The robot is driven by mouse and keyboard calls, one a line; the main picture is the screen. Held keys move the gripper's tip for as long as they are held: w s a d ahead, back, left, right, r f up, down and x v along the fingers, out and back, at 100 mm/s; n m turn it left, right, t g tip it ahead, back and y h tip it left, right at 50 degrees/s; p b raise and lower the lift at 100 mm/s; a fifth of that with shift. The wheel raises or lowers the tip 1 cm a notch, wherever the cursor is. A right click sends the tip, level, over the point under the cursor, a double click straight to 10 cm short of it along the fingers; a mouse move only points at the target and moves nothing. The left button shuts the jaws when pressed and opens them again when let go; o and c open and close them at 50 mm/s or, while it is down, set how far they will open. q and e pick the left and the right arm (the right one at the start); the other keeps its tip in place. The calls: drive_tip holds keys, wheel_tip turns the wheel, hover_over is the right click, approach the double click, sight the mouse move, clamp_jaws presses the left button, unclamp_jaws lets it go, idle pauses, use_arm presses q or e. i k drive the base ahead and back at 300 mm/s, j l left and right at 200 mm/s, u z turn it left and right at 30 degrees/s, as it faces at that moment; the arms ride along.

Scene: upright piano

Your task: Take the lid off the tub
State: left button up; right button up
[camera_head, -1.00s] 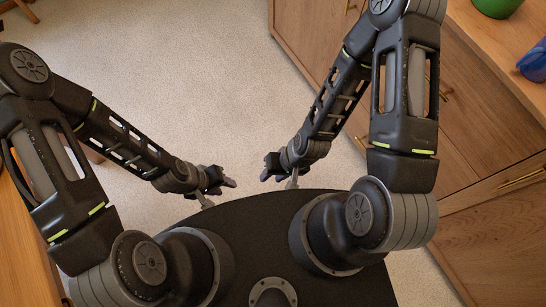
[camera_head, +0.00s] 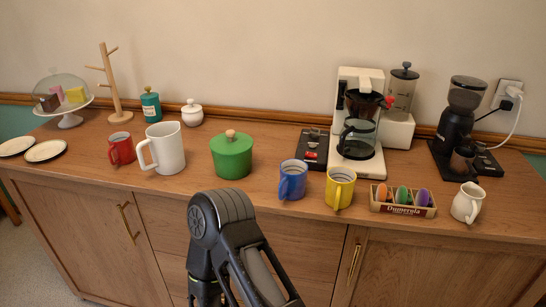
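A round green tub (camera_head: 232,160) stands on the wooden counter, left of centre in the head view. Its lid (camera_head: 232,142) is on, with a small wooden knob on top. Part of one of my arms (camera_head: 222,215) rises from the bottom edge, in front of the cabinet and below the tub. Nothing of mine touches the tub. Neither of my grippers can be seen in this view.
A white mug (camera_head: 165,148) and red mug (camera_head: 121,149) stand left of the tub; a blue mug (camera_head: 293,182) and yellow mug (camera_head: 340,188) stand right. A white lidded bowl (camera_head: 192,114) and teal canister (camera_head: 151,106) are behind. A coffee maker (camera_head: 358,130) stands farther right.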

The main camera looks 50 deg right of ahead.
sight(230, 142)
drive_tip(key=z, duration=2.05)
drive_tip(key=j+z, duration=0.25)
drive_tip(key=z, duration=0.15)
drive_tip(key=j+z, duration=0.25)
drive_tip(key=z, duration=0.15)
drive_tip(key=j+z, duration=0.25)
drive_tip(key=z, duration=0.15)
drive_tip(key=k+j+z, duration=0.1)
drive_tip(key=z, duration=0.3)
drive_tip(key=k+j+z, duration=0.1)
drive_tip(key=j, duration=0.25)
drive_tip(key=k+j, duration=0.3)
drive_tip(key=k+j+z, duration=0.15)
drive_tip(key=j, duration=0.3)
drive_tip(key=k, duration=0.05)
